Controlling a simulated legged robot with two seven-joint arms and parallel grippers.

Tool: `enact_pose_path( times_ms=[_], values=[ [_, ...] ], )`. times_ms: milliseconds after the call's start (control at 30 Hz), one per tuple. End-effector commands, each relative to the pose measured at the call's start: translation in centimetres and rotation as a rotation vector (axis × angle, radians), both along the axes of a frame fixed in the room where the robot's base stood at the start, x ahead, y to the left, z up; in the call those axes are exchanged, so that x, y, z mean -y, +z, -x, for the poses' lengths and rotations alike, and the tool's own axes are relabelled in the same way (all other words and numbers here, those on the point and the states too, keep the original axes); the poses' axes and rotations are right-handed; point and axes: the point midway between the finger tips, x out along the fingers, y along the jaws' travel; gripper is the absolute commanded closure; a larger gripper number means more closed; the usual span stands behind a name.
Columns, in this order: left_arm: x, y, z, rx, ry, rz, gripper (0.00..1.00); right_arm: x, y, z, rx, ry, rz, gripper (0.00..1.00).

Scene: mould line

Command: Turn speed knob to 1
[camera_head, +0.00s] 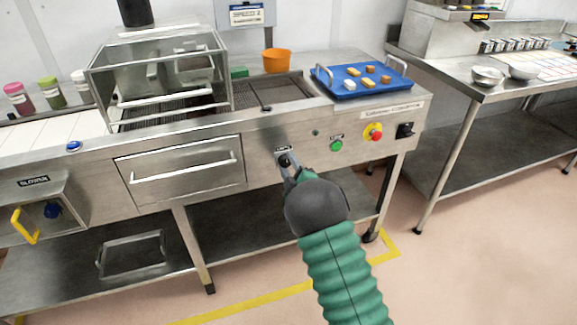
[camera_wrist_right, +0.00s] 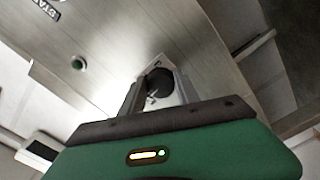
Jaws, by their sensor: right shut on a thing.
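The speed knob (camera_wrist_right: 158,84) is a small black knob on the machine's steel front panel. In the head view the knob (camera_head: 284,160) sits under a small label, left of the green start button. My right gripper (camera_head: 288,165) reaches up to it from below, at the end of the green-sleeved arm. In the right wrist view the gripper's fingers (camera_wrist_right: 157,92) stand on either side of the knob and are shut on it. The knob's setting is too small to read. A display (camera_head: 247,14) above the machine reads "SPEED 2". My left gripper is not in view.
Right of the knob are a green button (camera_head: 337,146), a red emergency button (camera_head: 376,133) and a black switch (camera_head: 405,130). A drawer handle (camera_head: 183,166) sticks out at left. A blue tray (camera_head: 345,93) with several pieces and an orange bowl (camera_head: 277,62) stand on top.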

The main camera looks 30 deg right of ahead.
Motion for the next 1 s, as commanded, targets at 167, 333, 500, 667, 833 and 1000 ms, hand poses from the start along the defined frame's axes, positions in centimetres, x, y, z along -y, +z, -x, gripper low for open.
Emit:
enact_pose_path(
  times_ms=[167,333,500,667,833,1000],
  values=[
    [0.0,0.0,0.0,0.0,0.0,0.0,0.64,-0.3,-0.4,0.0,-0.009,0.007,0.002,1.0],
    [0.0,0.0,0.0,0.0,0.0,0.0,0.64,-0.4,-0.4,0.0,-0.01,0.008,0.002,0.61],
    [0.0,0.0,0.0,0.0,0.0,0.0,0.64,-0.3,-0.3,0.0,-0.008,0.005,0.001,0.41],
    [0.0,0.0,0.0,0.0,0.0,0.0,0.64,-0.2,-0.2,0.0,-0.005,0.004,0.001,0.41],
    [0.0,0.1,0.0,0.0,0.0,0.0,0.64,-0.2,-0.2,0.3,-0.006,0.002,0.001,0.41],
    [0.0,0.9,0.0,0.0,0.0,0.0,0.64,-0.8,0.1,3.1,-0.008,0.001,-0.001,0.41]
  ],
)
